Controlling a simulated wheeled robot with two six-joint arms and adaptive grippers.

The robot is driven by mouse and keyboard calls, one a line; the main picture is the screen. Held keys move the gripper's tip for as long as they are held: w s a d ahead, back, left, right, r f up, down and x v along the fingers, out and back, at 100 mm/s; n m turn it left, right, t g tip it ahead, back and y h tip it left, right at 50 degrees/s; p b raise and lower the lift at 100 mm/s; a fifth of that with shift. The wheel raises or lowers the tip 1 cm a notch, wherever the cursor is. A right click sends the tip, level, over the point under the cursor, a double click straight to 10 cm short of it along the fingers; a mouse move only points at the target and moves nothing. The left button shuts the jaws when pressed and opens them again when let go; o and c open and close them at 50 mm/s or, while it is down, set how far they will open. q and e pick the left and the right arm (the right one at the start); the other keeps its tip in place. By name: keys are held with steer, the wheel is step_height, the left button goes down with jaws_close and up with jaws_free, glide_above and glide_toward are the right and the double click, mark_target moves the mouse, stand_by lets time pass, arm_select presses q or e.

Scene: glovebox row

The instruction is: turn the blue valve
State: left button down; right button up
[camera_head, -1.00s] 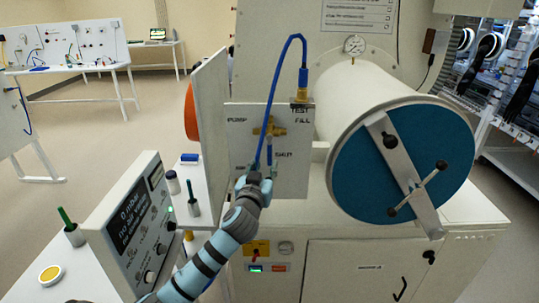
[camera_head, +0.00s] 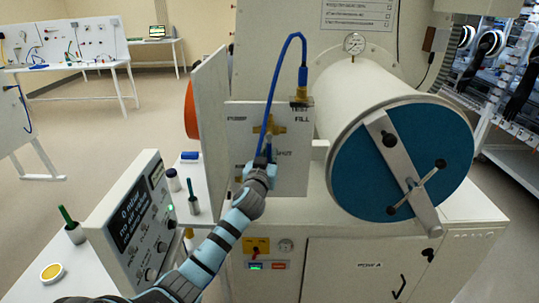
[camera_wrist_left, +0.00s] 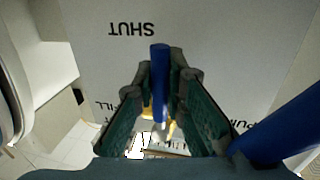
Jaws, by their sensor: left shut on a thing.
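The blue valve is a brass body (camera_head: 270,128) with a blue lever (camera_head: 268,142), on a white panel (camera_head: 298,170) marked PUMP, FILL and SHUT. The lever points down towards SHUT, its lower end hidden by my gripper. My left gripper (camera_head: 262,162) is at the lever, in front of the panel. In the left wrist view, the gripper (camera_wrist_left: 161,85) is shut on the blue lever (camera_wrist_left: 160,70), which stands between its two fingers. My right gripper is in neither view.
A blue hose (camera_head: 276,75) loops from the TEST fitting down past my gripper; it is close by in the wrist view (camera_wrist_left: 285,130). A white cylinder with a blue door (camera_head: 350,165) stands right. A display box (camera_head: 130,225) stands left, near my forearm.

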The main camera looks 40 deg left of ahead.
arm_select(q)
steer(key=shift+w+d+f+n+b, duration=0.2)
steer(key=shift+n+b, duration=0.1)
steer(key=shift+b, duration=0.55)
steer(key=n+b, duration=0.1)
steer(key=b, duration=0.1)
steer(key=w+d+n+b, duration=0.1)
steer(key=n+b, duration=0.1)
steer(key=b, duration=0.1)
steer(key=d+n+b, duration=0.1)
steer(key=b, duration=0.2)
steer(key=shift+w+r+n+t+y, duration=0.15)
steer(key=shift+r+n+t+y, duration=0.15)
steer(key=shift+n+t+y, duration=0.1)
steer(key=shift+w+d+r+n+y+b, duration=0.15)
steer(key=shift+r+n+b, duration=0.1)
steer(key=shift+n+b, duration=0.3)
steer(key=shift+w+d+r+n+y+b, duration=0.15)
steer(key=shift+r+n+b, duration=0.1)
steer(key=shift+n+b, duration=0.3)
steer(key=shift+s, duration=0.1)
steer(key=c, duration=1.6)
jaws_free()
steer(key=shift+a, duration=0.1)
steer(key=shift+c, duration=0.2)
